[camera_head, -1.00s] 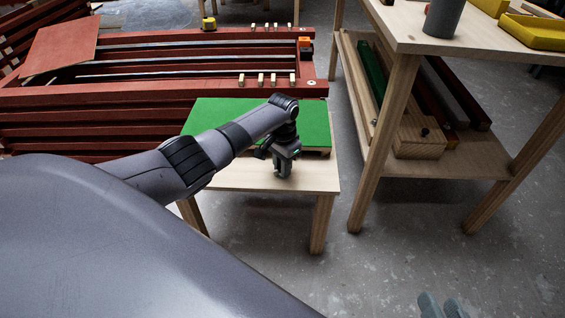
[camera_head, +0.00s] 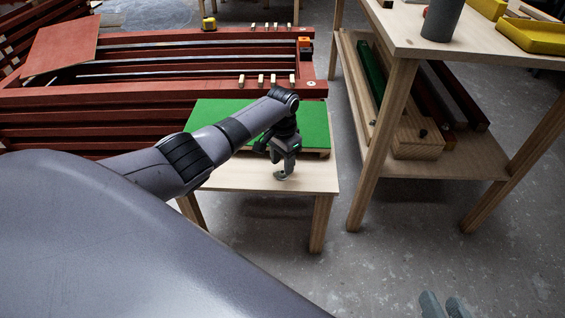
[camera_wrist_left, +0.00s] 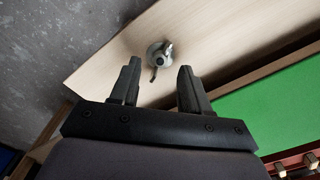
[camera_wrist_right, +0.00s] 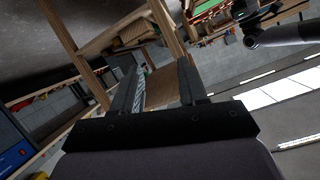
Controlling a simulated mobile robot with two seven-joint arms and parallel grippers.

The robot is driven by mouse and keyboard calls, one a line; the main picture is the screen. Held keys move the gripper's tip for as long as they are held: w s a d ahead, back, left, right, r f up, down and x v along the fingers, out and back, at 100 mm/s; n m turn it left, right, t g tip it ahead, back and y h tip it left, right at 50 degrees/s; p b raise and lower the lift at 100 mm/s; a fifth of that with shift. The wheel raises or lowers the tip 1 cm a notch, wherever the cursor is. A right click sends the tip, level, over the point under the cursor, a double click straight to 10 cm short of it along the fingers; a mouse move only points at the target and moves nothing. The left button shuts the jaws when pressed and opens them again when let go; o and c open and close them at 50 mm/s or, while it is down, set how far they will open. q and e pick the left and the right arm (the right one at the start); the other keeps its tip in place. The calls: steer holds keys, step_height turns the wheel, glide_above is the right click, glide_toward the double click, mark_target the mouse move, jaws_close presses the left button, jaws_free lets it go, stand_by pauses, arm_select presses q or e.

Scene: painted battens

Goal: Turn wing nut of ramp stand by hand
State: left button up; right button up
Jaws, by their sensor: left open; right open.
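The ramp stand (camera_head: 232,180) is a low pale wooden table carrying a green board (camera_head: 315,122). A grey metal wing nut (camera_wrist_left: 158,50) sits on its bare wooden top beside the green board in the left wrist view. My left gripper (camera_head: 284,172) points down over the stand's front part. In the left wrist view my left gripper (camera_wrist_left: 160,68) is open, with the wing nut showing between and just beyond its fingertips; I cannot tell their height above it. My right gripper (camera_wrist_right: 158,75) is open and empty in its own wrist view, away from the stand.
Stacked red battens (camera_head: 150,95) stand behind and left of the ramp stand. A wooden workbench (camera_head: 403,45) with a lower shelf (camera_head: 460,160) stands to the right. A yellow tray (camera_head: 530,32) and dark cylinder (camera_head: 441,20) rest on the bench. Grey floor (camera_head: 400,240) lies clear in front.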

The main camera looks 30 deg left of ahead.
mark_target(282, 172)
arm_select(q)
step_height(282, 172, up, 4)
steer(key=shift+r+p, duration=0.25)
steer(key=shift+p, duration=0.65)
arm_select(e)
steer(key=shift+s+d+f+h, duration=0.1)
steer(key=shift+s+d+h, duration=0.15)
steer(key=shift+d+h, duration=0.25)
steer(key=shift+s+d+f+h, duration=0.1)
steer(key=shift+s+d+h, duration=0.15)
steer(key=shift+d, duration=0.4)
